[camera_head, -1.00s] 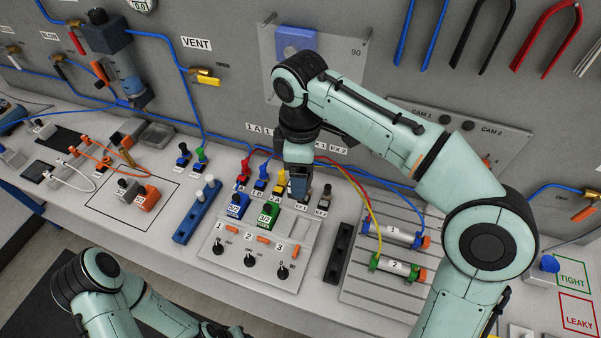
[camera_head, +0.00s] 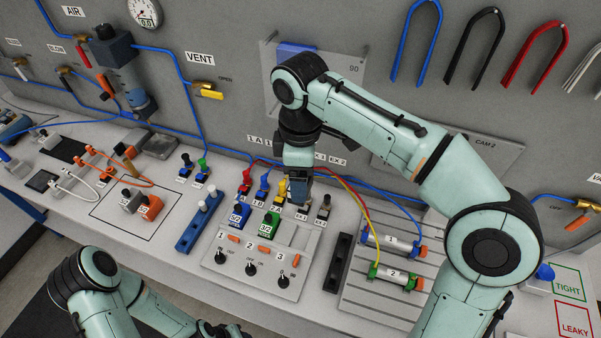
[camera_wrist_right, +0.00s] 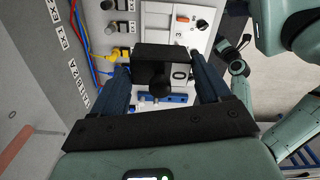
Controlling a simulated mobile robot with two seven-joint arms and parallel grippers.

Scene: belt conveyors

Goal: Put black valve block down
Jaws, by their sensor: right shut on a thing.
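The black valve block (camera_wrist_right: 165,62) is between the two fingers of my right gripper in the right wrist view. My right gripper (camera_wrist_right: 164,88) is shut on it. In the head view my right gripper (camera_head: 299,192) points down over the back of the white valve panel (camera_head: 215,258), beside the yellow connector. The block is hidden there by the gripper and arm, and I cannot tell whether it touches the surface below. My left arm comes in at the lower left; its gripper end (camera_head: 222,330) is cut off by the bottom edge, so its fingers are unclear.
A blue block (camera_head: 237,213) and a green block (camera_head: 269,224) sit on the panel, left of my right gripper. Coloured connectors with hoses stand behind them. A black rail (camera_head: 338,262) and a slotted plate with two cylinders (camera_head: 392,240) lie to the right. A blue rack (camera_head: 195,229) is left.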

